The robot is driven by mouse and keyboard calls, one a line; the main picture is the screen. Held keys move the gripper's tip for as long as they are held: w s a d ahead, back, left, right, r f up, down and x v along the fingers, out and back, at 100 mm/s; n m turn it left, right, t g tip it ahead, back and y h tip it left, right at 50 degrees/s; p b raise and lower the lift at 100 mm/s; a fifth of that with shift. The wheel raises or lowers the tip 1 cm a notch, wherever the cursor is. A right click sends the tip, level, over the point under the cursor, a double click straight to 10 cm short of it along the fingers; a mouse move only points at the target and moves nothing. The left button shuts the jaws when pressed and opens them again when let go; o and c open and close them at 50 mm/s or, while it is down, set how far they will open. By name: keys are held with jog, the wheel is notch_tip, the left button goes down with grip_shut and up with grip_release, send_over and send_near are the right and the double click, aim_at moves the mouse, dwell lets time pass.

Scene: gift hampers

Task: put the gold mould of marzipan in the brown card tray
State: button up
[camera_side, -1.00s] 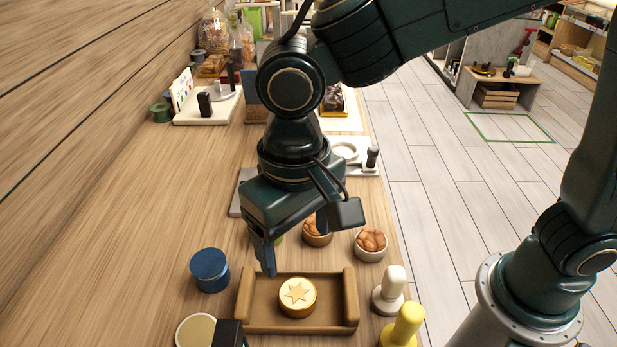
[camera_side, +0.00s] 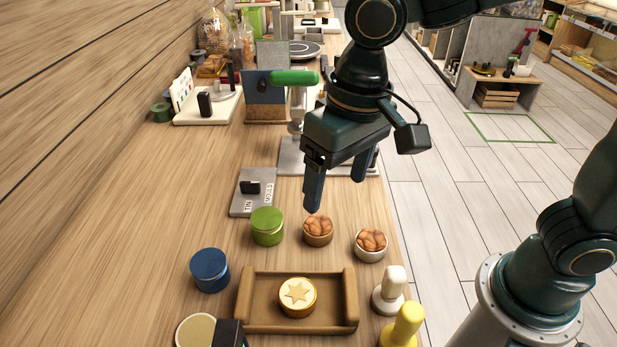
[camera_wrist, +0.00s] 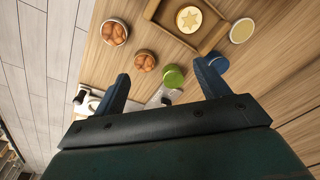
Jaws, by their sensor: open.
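The gold mould of marzipan (camera_side: 297,294), a round gold piece with a star on its pale top, sits inside the brown card tray (camera_side: 351,300) in the side view. In the wrist view the gold mould (camera_wrist: 188,19) also lies in the tray (camera_wrist: 212,39), at the top. My gripper (camera_side: 337,193) is open and empty, raised above the table behind the tray, apart from the mould. Its two blue-grey fingers also show apart in the wrist view (camera_wrist: 165,82).
A green tin (camera_side: 267,226), a blue tin (camera_side: 210,271) and two bowls of brown pieces, one wooden (camera_side: 318,231) and one white (camera_side: 370,245), stand around the tray. A white stamp (camera_side: 391,290) and a yellow stamp (camera_side: 403,325) stand right of it. A grey plate (camera_side: 252,203) lies farther back.

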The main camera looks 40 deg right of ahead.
jog(key=s+d+r+t, duration=0.1)
jog(key=s+d+t, duration=0.1)
jog(key=s+d, duration=0.3)
jog(key=s+d+r+t, duration=0.1)
jog(key=s+d, duration=0.3)
jog(key=d, duration=1)
jog(key=shift+s+d+r+t+h, duration=0.3)
jog(key=shift+s+r+t+h, duration=0.1)
jog(key=shift+t, duration=0.3)
